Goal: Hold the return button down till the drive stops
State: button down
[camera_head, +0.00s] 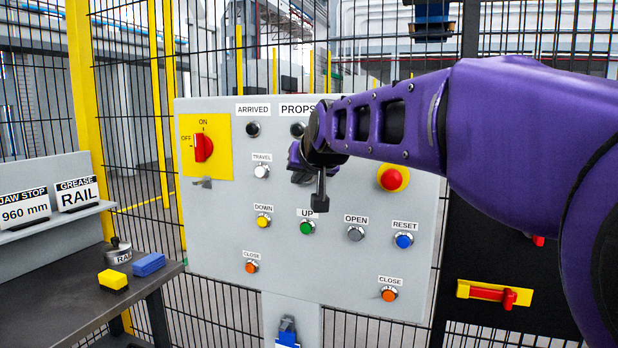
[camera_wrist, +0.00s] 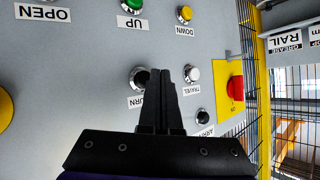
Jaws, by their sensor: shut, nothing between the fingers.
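The return button (camera_wrist: 138,77) is a dark button with a metal rim on the grey panel (camera_head: 215,235). Its label, ending in "TURN", is partly covered by my fingers in the wrist view, which shows the panel upside down. My gripper (camera_wrist: 168,72) is shut and empty. Its tips overlap the space between the return button and the white travel button (camera_wrist: 192,74); I cannot tell whether they touch the panel. In the head view my arm and hand hide the return button. The arrived lamp (camera_head: 253,129) looks dark.
Around the hand are the green up button (camera_head: 307,227), yellow down button (camera_head: 264,220), grey open button (camera_head: 355,233) and blue reset button (camera_head: 404,240). A red emergency stop (camera_head: 391,179) sits close under my arm. A red rotary switch (camera_head: 203,147) is at left.

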jog(key=s, duration=0.1)
jog(key=s+a, duration=0.1)
jog(key=s, duration=0.1)
jog(key=s+b, duration=0.1)
jog(key=shift+s+a+r, duration=0.15)
jog(key=shift+s+a, duration=0.05)
jog(key=shift+a, duration=0.1)
